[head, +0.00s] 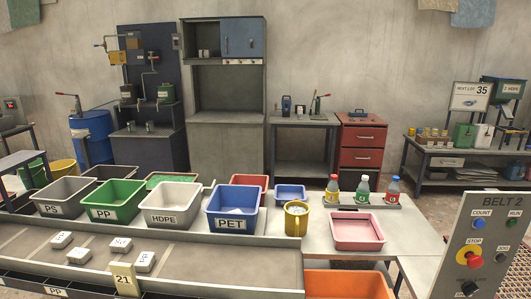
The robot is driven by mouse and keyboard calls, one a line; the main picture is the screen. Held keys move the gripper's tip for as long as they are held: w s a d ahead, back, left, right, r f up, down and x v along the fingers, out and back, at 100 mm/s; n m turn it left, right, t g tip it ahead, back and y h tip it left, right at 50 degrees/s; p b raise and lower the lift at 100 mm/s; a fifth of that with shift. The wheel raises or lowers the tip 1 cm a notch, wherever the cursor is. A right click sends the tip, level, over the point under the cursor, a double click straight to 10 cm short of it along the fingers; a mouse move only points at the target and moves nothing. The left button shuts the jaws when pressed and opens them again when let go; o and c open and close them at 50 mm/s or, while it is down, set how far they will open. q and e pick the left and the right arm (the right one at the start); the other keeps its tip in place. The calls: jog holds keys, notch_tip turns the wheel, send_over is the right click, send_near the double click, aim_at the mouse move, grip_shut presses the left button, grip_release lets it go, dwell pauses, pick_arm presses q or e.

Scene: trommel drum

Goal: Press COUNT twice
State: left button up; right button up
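A grey control panel (481,211) marked BELT 2 stands tilted at the right front. Its blue button (478,224) sits at the upper left, under the label COUNT. A green button (511,224) under RUN is to its right. Below is a red mushroom button (470,258) on a yellow base, labelled STOP. A small black button (502,258) is to the right of STOP, and another black button (469,288) is at the bottom; their labels are hard to read. Neither of my grippers is in view, and nothing covers the COUNT button.
Labelled bins, including a blue PET bin (234,211), line the belt (190,262). An orange bin (346,285) is in front.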

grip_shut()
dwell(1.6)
